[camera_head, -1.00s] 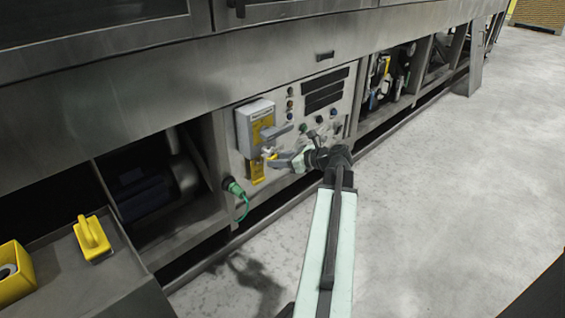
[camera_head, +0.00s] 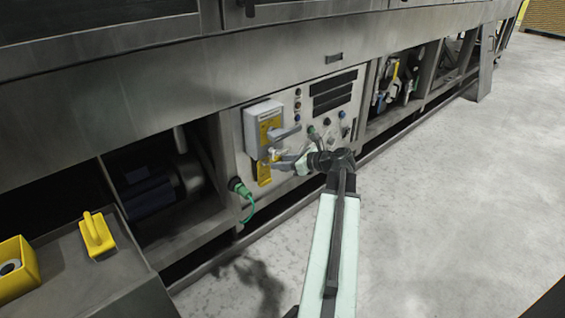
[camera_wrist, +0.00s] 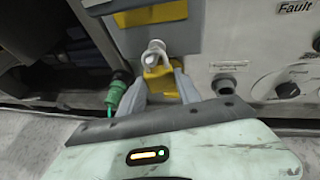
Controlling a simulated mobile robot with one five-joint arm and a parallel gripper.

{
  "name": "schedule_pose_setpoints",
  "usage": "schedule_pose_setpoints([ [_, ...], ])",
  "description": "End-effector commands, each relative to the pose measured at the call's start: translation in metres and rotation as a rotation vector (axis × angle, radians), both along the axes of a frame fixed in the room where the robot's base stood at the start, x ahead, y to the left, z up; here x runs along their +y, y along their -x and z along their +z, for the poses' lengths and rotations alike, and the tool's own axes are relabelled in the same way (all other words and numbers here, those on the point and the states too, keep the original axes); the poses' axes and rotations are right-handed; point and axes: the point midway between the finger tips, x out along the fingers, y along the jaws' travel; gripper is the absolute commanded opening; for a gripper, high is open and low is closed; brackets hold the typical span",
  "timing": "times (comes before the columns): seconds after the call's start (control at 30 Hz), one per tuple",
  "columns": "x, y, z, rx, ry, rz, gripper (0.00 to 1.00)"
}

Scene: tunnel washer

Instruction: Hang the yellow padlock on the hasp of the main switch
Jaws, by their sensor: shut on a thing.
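The main switch (camera_head: 263,127) is a grey box with a yellow plate and a grey handle, on the machine's control panel. The yellow padlock (camera_head: 264,173) is just below the box in the head view. My gripper (camera_head: 272,162) is shut on it. In the wrist view the padlock body (camera_wrist: 161,82) sits between my fingertips (camera_wrist: 160,92). Its pale shackle (camera_wrist: 153,48) points up at the underside of the switch, around or in front of a small rounded metal part. I cannot tell whether the shackle passes through the hasp.
A green plug (camera_head: 238,187) with a cable sticks out left of the padlock. Knobs (camera_wrist: 288,88) line the panel to the right. A grey table (camera_head: 85,270) at front left bears a yellow handled block (camera_head: 97,235) and a yellow box (camera_head: 18,272). The floor at right is clear.

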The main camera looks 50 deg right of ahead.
Motion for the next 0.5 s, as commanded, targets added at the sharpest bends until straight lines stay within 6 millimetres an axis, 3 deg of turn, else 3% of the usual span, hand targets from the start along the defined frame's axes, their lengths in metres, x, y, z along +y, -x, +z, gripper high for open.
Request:
schedule_pose_setpoints([
  [0.07, 0.0001, -0.0001, 0.0001, 0.000, 0.000, 0.000, 0.00],
  [0.1, 0.0002, -0.0001, 0.0001, 0.000, 0.000, 0.000, 0.51],
  [0.17, 0.0003, -0.0002, 0.0001, 0.000, 0.000, 0.000, 0.65],
  [0.5, 0.0000, 0.0023, 0.0018, 0.000, 0.000, 0.000, 0.65],
])
